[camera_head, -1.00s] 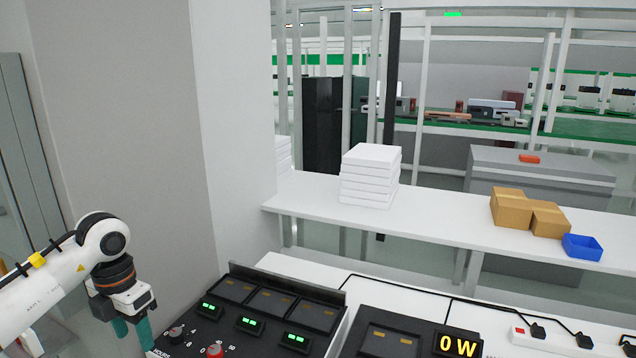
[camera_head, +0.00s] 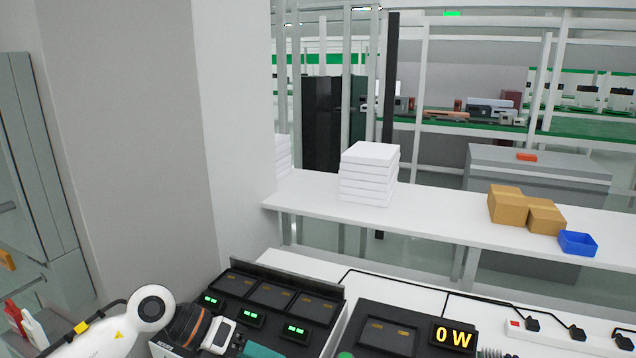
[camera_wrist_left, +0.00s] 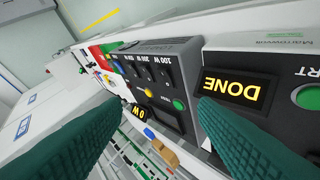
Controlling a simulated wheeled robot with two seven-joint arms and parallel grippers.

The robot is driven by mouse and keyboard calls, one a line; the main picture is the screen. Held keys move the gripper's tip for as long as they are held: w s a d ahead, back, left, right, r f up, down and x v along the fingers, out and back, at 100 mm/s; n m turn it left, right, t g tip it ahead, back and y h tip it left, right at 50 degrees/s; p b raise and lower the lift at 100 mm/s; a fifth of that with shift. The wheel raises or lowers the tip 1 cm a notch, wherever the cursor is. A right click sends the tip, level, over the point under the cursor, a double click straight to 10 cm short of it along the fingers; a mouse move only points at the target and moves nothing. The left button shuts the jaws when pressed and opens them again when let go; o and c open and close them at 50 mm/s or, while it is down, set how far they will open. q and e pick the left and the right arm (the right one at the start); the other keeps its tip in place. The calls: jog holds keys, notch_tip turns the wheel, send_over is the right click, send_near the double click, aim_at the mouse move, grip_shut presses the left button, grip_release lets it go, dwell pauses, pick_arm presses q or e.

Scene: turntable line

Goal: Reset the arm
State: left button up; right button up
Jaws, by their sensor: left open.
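My left arm comes in from the lower left in the head view. Its gripper (camera_head: 258,350) is at the bottom edge, in front of the black control panel (camera_head: 272,292), and only part of its green fingers shows. In the left wrist view the two green fingers of my left gripper (camera_wrist_left: 161,102) are spread apart with nothing between them. Beyond them a panel with a "DONE" display (camera_wrist_left: 237,88) and a box with a "0 W" display (camera_wrist_left: 139,111) appear turned over. My right gripper is not in view.
A "0 W" display (camera_head: 454,337) stands right of the panel. Behind is a white shelf (camera_head: 425,215) with stacked white boxes (camera_head: 368,175), brown cartons (camera_head: 508,205) and a blue bin (camera_head: 578,243). A pale wall column (camera_head: 235,130) rises behind the panel's left side.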

pick_arm(q)
jog(key=s+d+r+n+t+h, duration=0.2)
jog(key=d+r+n+t+h, duration=0.35)
jog(key=d+r+h, duration=0.2)
jog(key=w+a+f+n+t+y, duration=0.1)
jog(key=a+f+n+t+y, duration=0.2)
jog(key=a+n+t+y, duration=0.7)
jog(key=w+a+f+n+t+y, duration=0.1)
jog(key=a+f+n+t+y, duration=0.3)
jog(key=n, duration=1.2)
jog(key=s+a+f+n+g+y, duration=0.45)
jog(key=f+g, duration=0.25)
jog(key=f, duration=0.2)
jog(key=s+f+n+g, duration=0.2)
jog(key=s+f+g, duration=0.35)
jog(key=s, duration=0.45)
jog(key=s+f+n+g, duration=0.2)
jog(key=s+f+g, duration=0.4)
jog(key=s, duration=0.4)
notch_tip(320, 180, down, 26)
jog(key=s, duration=0.1)
jog(key=s+a+f+g, duration=0.1)
jog(key=s+a+f, duration=0.2)
jog(key=s+f, duration=1.3)
jog(key=shift+s, duration=0.4)
